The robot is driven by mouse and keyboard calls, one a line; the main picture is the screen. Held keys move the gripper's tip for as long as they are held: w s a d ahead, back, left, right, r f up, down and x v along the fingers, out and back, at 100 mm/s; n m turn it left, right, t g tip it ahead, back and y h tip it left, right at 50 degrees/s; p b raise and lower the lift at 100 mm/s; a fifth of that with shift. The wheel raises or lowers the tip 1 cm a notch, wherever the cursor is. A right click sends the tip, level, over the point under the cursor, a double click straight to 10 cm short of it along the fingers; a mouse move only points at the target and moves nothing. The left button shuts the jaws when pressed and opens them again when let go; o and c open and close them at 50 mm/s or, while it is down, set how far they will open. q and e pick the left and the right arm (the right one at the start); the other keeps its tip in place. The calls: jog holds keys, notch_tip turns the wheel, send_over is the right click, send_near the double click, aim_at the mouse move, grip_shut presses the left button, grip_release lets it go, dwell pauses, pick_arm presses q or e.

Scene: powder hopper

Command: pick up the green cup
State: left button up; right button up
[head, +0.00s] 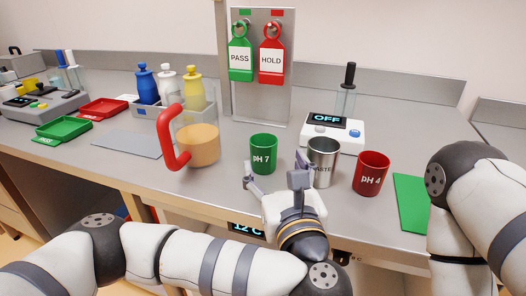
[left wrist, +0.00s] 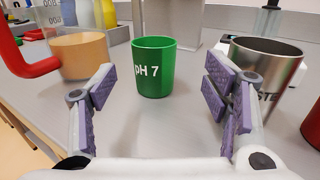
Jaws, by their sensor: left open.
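The green cup (head: 263,155), marked "pH 7", stands upright on the grey bench near its front edge. My left gripper (head: 273,180) is open and empty just in front of it. In the left wrist view the green cup (left wrist: 154,68) stands beyond and between the two open fingers (left wrist: 160,95), apart from both. The right gripper is not visible in the head view; only part of my right arm shows at the right edge.
A steel cup (head: 323,163) stands close right of the green cup, near my right-hand finger. A red "pH 4" cup (head: 371,173) is further right. A beaker with a red handle (head: 198,146) stands left. A meter reading OFF (head: 333,134) and a tag stand (head: 262,105) are behind.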

aim_at(261, 137)
pick_arm(q)
jog(key=w, duration=0.1)
jog(key=w+f+b, duration=0.1)
jog(key=w+b, duration=0.1)
jog(key=shift+a+f, duration=0.25)
jog(key=shift+a, duration=0.1)
jog(key=shift+w+r, duration=0.25)
jog(key=shift+w, duration=0.05)
jog(key=w, duration=0.1)
jog(key=w+a+r, duration=0.1)
jog(key=w, duration=0.2)
jog(key=shift+a+r, duration=0.3)
jog(key=shift+w+f, duration=0.1)
jog(key=shift+w, duration=0.35)
jog(key=c, duration=1.3)
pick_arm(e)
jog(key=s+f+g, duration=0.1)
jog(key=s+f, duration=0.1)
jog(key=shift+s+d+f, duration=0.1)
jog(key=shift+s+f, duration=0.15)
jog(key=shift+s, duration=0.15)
